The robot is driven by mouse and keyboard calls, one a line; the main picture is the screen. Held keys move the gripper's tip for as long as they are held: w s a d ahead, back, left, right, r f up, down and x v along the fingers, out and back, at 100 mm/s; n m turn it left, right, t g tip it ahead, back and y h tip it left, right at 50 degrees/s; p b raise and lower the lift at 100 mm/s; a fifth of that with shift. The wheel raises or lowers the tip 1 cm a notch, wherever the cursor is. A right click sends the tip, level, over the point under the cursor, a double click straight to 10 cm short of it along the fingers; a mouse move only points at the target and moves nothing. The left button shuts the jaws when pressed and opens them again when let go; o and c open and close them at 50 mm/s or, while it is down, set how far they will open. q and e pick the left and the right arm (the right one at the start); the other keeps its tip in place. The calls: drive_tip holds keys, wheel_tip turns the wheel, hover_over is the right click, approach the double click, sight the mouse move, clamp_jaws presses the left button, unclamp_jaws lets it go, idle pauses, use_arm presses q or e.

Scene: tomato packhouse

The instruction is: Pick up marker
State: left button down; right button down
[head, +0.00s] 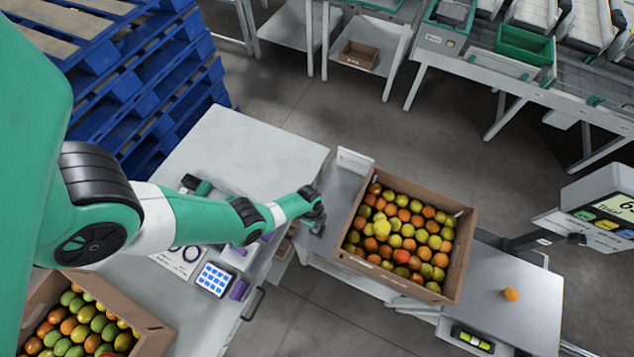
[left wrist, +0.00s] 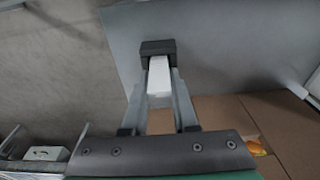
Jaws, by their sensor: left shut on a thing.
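My left gripper (head: 316,218) hangs over the left end of the grey bench, just left of the tomato box. In the left wrist view, my left gripper (left wrist: 158,50) is shut on a white, bar-like piece, which I take to be the marker (left wrist: 159,80). It lies between the two grey fingers, and its far end is hidden by the dark fingertips. In the head view I cannot make out the marker; the gripper and wrist cover that spot. My right gripper is in neither view.
A cardboard box (head: 455,280) full of tomatoes stands right of the gripper on the bench. A single orange tomato (head: 511,295) lies farther right, near a display (head: 610,210). Another tomato box (head: 155,335) is at lower left. The white table (head: 235,145) has free room at its back.

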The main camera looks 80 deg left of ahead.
use_arm(q)
drive_tip(key=shift+r+p, duration=0.4)
drive_tip(key=r+p, duration=0.3)
drive_tip(key=p, duration=0.1)
drive_tip(key=shift+d+r, duration=0.25)
drive_tip(key=shift+r, duration=0.15)
drive_tip(key=d+r+p, duration=1.3)
drive_tip(key=shift+s+d+r+p, duration=0.2)
drive_tip(key=shift+s+d+p, duration=0.05)
drive_tip(key=shift+s+p, duration=0.1)
